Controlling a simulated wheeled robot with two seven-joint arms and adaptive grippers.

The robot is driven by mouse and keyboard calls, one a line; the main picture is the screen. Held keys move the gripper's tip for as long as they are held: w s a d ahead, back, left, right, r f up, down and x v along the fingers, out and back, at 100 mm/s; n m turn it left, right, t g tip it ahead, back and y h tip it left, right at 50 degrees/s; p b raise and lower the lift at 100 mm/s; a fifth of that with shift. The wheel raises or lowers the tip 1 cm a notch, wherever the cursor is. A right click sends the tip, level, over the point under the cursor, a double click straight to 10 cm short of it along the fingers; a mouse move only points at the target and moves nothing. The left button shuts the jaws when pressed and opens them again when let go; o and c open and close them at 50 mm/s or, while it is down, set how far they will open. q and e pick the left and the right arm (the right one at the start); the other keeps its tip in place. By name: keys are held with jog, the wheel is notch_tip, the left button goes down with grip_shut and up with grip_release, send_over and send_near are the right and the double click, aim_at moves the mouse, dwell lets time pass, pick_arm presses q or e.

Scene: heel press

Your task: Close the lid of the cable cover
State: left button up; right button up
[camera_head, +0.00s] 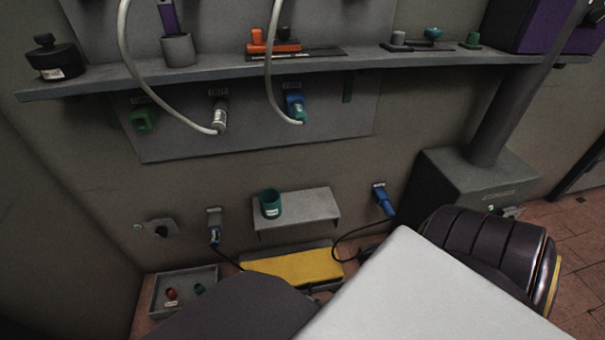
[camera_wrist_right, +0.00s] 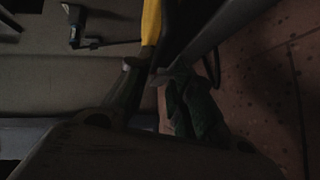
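The cable cover shows a yellow panel (camera_head: 293,267), which I take to be its lid, low by the wall in the head view. A grey strip runs along its back edge. My own dark and pale body parts hide its front, and I cannot tell the lid's angle. In the right wrist view a yellow strip (camera_wrist_right: 151,22) stands beside a black part, just beyond the fingers. The picture is dark. My left gripper is not in view.
A small grey shelf (camera_head: 312,208) with a teal cup (camera_head: 271,203) is above the yellow panel. A blue plug (camera_head: 383,200) and a grey plug (camera_head: 214,222) trail black cables near it. A tray (camera_head: 158,298) lies left, a grey box (camera_head: 478,178) right.

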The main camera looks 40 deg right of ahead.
jog(key=shift+v, duration=2.6)
jog(key=shift+s, duration=0.1)
